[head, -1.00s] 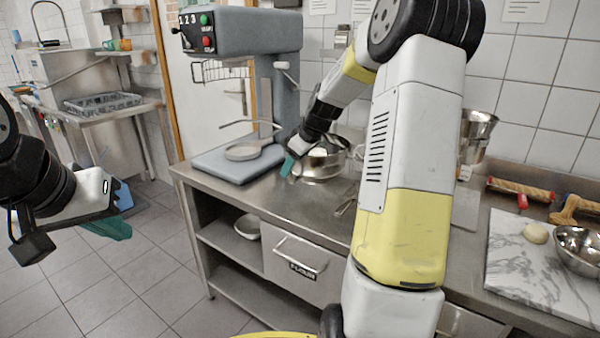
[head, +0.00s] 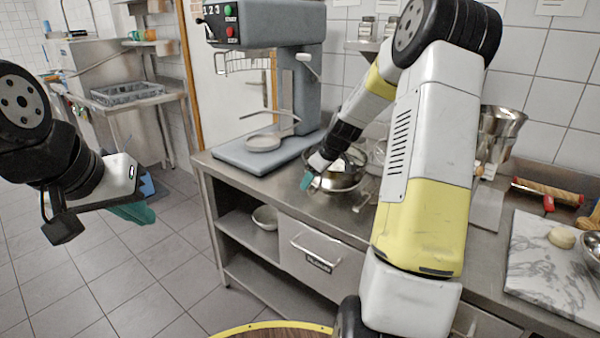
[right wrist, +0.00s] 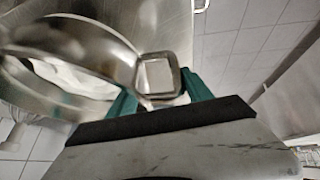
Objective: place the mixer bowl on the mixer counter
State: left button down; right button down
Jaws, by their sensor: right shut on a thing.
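The mixer bowl (head: 342,182) is shiny steel and sits at the middle of the steel mixer counter (head: 290,195), right of the grey mixer (head: 268,28). I cannot tell whether it touches the counter top. My right gripper (head: 308,181) is at the bowl's left side. In the right wrist view, its teal fingers (right wrist: 160,95) are shut on the square handle bracket of the bowl (right wrist: 75,45), and something pale shows inside the bowl. My left gripper (head: 132,212) hangs over the floor at the left, away from the counter; its finger gap is not clear.
A shallow round holder (head: 263,143) stands over the mixer's base plate. A small bowl (head: 265,217) is on the shelf below. Tall steel containers (head: 500,125) stand behind my right arm. A marble board (head: 550,255) is at the right. The floor at left is clear.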

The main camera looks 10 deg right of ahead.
jog(key=shift+c, duration=2.2)
grip_release()
jog(key=v, duration=1.2)
jog(key=s+a+r+m, duration=0.2)
jog(key=s+a+r, duration=0.2)
jog(key=s, duration=0.3)
jog(key=s+a+r+m, duration=0.1)
jog(key=s+a+r, duration=0.2)
jog(key=s+a, duration=0.3)
jog(key=s+a+m, duration=0.2)
jog(key=s+m, duration=0.2)
jog(key=s, duration=1)
jog(key=shift+s, duration=0.2)
jog(key=shift+a, duration=0.1)
